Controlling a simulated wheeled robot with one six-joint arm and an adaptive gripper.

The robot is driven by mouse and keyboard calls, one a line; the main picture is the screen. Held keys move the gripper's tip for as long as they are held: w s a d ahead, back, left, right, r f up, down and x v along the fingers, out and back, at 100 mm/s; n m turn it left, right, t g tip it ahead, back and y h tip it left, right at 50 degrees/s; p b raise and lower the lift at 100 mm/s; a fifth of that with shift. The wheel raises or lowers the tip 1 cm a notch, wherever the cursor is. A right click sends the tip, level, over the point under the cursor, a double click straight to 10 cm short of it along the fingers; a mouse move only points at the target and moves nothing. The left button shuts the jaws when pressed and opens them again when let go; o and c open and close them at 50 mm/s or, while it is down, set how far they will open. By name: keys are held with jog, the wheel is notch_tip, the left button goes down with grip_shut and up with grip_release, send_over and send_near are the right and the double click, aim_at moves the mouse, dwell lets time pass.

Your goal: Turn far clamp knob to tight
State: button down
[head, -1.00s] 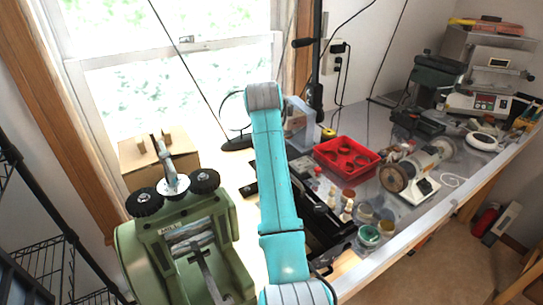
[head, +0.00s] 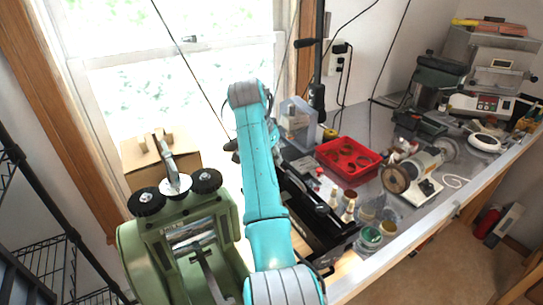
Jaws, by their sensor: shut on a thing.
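A green rolling mill (head: 130,245) stands at the lower left. On its top are two black ribbed knobs, one at the left (head: 146,201) and one at the right (head: 207,181). A metal T-handle (head: 170,165) rises between them. I cannot tell whether either is the far clamp knob, and no tight marking is readable. My turquoise arm rises from the bottom middle and bends at its grey top joint. My gripper is not visible; the arm likely hides it, and whatever it touches is hidden too.
A black open case (head: 318,232) lies right of my arm on the bench. Beyond it are a red tray (head: 347,158), small bottles (head: 348,206) and a bench polisher (head: 415,170). A cardboard box (head: 185,148) stands behind the mill.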

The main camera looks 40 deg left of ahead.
jog(key=c, duration=0.8)
grip_release()
jog(key=v, duration=1.2)
